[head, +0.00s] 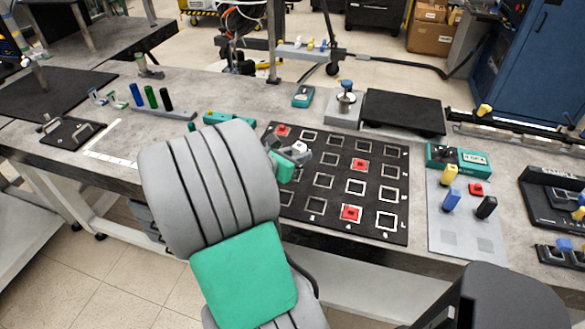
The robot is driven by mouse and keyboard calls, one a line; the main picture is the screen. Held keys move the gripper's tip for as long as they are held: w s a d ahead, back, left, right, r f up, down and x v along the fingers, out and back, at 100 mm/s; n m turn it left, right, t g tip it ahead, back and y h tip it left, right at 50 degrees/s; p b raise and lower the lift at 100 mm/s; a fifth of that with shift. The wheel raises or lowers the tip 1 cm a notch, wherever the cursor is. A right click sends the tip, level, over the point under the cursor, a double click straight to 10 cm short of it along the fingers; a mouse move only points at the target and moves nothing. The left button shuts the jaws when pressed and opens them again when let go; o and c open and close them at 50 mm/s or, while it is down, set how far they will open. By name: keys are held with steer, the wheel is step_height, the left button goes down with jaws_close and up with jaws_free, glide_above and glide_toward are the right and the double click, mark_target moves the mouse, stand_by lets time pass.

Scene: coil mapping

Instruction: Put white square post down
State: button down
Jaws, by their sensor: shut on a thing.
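My gripper (297,153) is over the upper left part of the black mat (330,216). It is shut on a small white piece, the white square post (300,147), of which only the top shows. My arm and fingers hide its lower part, so I cannot tell whether it touches the mat. The mat carries rows of white-outlined squares. Red square pieces sit in three of them: at the upper left (283,130), right of the middle (360,164) and near the front (351,213).
A grey board (464,232) at the right holds yellow (450,174), blue (452,199), black (487,206) and red (476,189) pieces. A black plate (402,110) and a metal weight (346,98) stand behind the mat. Coloured cylinders (151,97) stand at the left.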

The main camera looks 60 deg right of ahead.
steer(key=w+d+f, duration=0.1)
steer(key=f, duration=0.1)
steer(key=w+d+f, duration=0.1)
steer(key=d+f, duration=0.1)
steer(key=w+d+f, duration=0.1)
steer(key=f, duration=0.1)
steer(key=shift+w+d+b, duration=0.15)
steer(key=shift+w+b, duration=0.15)
steer(key=shift+b, duration=0.1)
steer(key=shift+w+d+f, duration=0.1)
steer(key=shift+f, duration=0.75)
steer(key=shift+w+d+f, duration=0.1)
steer(key=shift+f, duration=0.75)
steer(key=shift+f, duration=0.15)
steer(key=c, duration=1.2)
jaws_free()
steer(key=shift+o, duration=0.2)
